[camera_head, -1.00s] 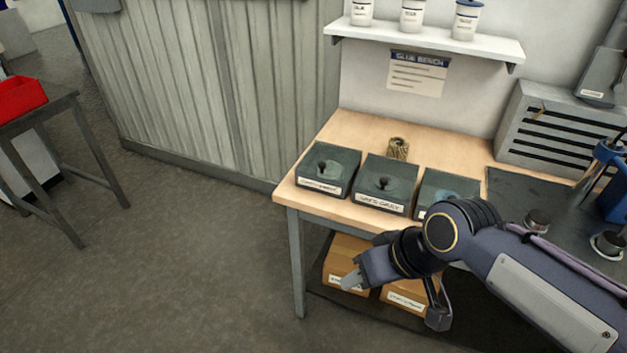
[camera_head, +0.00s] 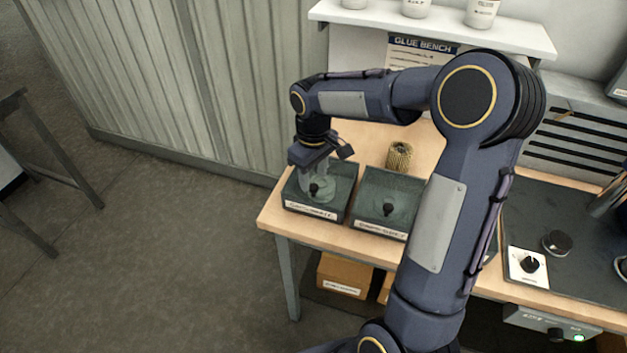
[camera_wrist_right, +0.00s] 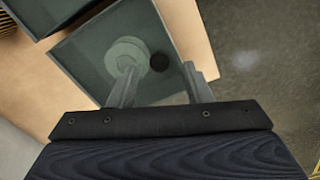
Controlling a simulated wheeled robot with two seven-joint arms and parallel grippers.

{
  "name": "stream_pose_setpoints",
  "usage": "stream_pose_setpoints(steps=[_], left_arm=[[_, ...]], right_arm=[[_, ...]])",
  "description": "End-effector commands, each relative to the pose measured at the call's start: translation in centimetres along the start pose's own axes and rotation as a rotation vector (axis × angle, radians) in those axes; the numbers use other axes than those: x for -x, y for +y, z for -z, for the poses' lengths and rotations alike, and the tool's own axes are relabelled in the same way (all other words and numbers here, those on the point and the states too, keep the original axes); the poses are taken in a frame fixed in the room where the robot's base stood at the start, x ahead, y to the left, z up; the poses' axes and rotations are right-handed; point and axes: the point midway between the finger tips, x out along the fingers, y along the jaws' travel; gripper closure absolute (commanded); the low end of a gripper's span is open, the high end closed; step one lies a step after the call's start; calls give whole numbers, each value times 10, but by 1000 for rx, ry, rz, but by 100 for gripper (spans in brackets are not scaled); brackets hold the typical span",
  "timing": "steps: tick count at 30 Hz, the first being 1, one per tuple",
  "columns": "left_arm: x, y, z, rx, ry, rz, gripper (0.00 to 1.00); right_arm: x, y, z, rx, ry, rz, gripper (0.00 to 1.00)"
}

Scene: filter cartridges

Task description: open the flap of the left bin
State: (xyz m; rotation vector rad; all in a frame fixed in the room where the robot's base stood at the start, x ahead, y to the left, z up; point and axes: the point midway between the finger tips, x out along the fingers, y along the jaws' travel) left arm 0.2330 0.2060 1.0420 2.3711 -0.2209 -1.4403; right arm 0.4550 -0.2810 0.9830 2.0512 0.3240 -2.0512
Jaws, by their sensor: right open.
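The left bin (camera_head: 336,208) is a dark green box with a white label on its front, at the left end of the bench. Its flap is down, with a round raised disc and a dark knob (camera_head: 314,190) on top. My right gripper (camera_head: 318,181) points down over this flap, open and empty. In the right wrist view the open fingers (camera_wrist_right: 160,80) stand apart over the flap (camera_wrist_right: 88,62), with the dark knob (camera_wrist_right: 160,62) between and just beyond their tips. I cannot tell whether they touch it. My left gripper is out of view.
A second green bin (camera_head: 372,182) with a knob stands close to the right. A pleated filter cartridge (camera_head: 399,156) stands behind it. My right arm hides other bins. A wall shelf (camera_head: 430,33) hangs above the bench (camera_head: 275,214); the floor at left is clear.

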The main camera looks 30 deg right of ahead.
Motion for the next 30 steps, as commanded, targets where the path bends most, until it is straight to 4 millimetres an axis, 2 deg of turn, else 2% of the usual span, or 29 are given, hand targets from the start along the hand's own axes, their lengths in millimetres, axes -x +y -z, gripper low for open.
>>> stream_pose_setpoints(steps=[3, 6, 16, 26, 30], left_arm=[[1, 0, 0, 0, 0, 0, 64], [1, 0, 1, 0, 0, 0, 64], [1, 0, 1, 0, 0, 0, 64], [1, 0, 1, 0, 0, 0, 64], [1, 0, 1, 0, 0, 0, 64]], right_arm=[[-16, 0, 0, 0, -2, 2, 55], [-24, 0, 0, 0, -1, 1, 55], [-28, 0, 0, 0, 1, 1, 56], [-27, 0, 0, 0, 1, 1, 100], [-27, 0, 0, 0, 1, 1, 100]])
